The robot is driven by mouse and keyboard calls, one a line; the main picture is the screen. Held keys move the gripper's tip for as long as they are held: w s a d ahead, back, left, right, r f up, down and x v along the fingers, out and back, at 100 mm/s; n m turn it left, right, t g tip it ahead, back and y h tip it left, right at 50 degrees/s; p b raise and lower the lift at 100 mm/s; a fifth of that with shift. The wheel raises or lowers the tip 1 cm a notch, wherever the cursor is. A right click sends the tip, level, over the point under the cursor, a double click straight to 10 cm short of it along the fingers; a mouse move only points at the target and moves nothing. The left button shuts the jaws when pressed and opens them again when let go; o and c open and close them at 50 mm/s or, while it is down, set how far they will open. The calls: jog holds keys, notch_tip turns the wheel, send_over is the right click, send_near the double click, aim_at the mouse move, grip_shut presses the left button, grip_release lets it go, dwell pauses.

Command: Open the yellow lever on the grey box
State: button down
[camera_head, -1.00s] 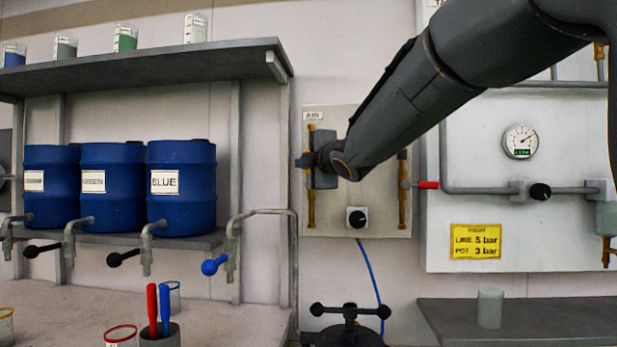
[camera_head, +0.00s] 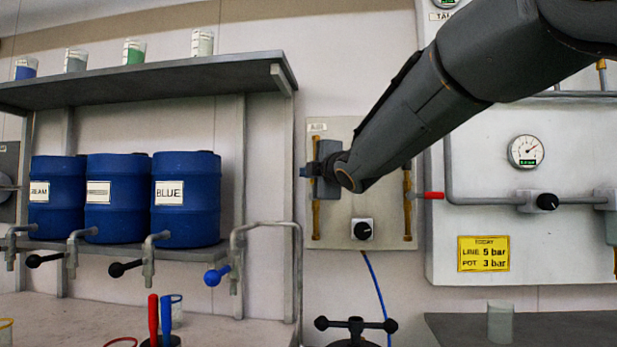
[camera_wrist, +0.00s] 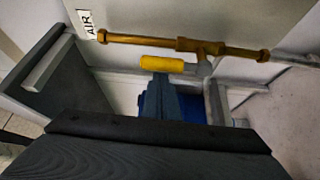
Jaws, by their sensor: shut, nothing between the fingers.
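The yellow lever (camera_wrist: 162,64) shows in the wrist view as a short yellow grip by the brass pipe of the pale panel labelled AIR. The panel (camera_head: 385,190), likely the grey box, hangs on the wall in the middle of the head view. My gripper (camera_wrist: 161,80) is shut and empty, its fingertips right at the lower edge of the yellow grip; I cannot tell whether they touch. In the head view my gripper (camera_head: 318,172) is in front of the panel's left brass pipe. The lever cannot be made out there, with my gripper in front of that area.
A black knob (camera_head: 363,230) sits low on the panel. A red-handled valve (camera_head: 433,195) is just right of it. A shelf with blue drums (camera_head: 186,215) and taps stands left. A large panel with a gauge (camera_head: 526,151) is on the right. A black-handled fitting (camera_head: 355,325) stands below.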

jog(key=s+b, duration=0.2)
jog(key=s, duration=0.7)
jog(key=shift+s+a, duration=0.2)
jog(key=shift+f, duration=0.1)
dwell(0.3)
jog(key=s+d+f+m+g+h, duration=0.1)
jog(key=s+f+m+g+h, duration=0.2)
jog(key=f, duration=0.8)
jog(key=s+d+f+m+g+h, duration=0.1)
jog(key=s+d+f+m+g, duration=0.3)
jog(key=f, duration=0.7)
jog(key=s+a+f+m+g, duration=0.1)
jog(key=s+f+m+g, duration=0.2)
jog(key=f, duration=0.4)
jog(key=s+f+m+g, duration=0.1)
jog(key=s+f+m, duration=0.2)
jog(key=s+f, duration=0.35)
jog(key=s+f+m+g+h, duration=0.1)
jog(key=s+f+m+g, duration=0.2)
jog(key=s+f, duration=0.45)
jog(key=s+f+m+g, duration=0.2)
jog(key=s+f+g, duration=0.15)
jog(key=s, duration=0.65)
jog(key=d+r+m+p, duration=0.3)
jog(key=d+r+p, duration=0.5)
jog(key=p, duration=0.8)
jog(key=shift+s+r+h+p, duration=0.2)
jog(key=shift+r+h+p, duration=0.1)
jog(key=shift+r+p, duration=0.05)
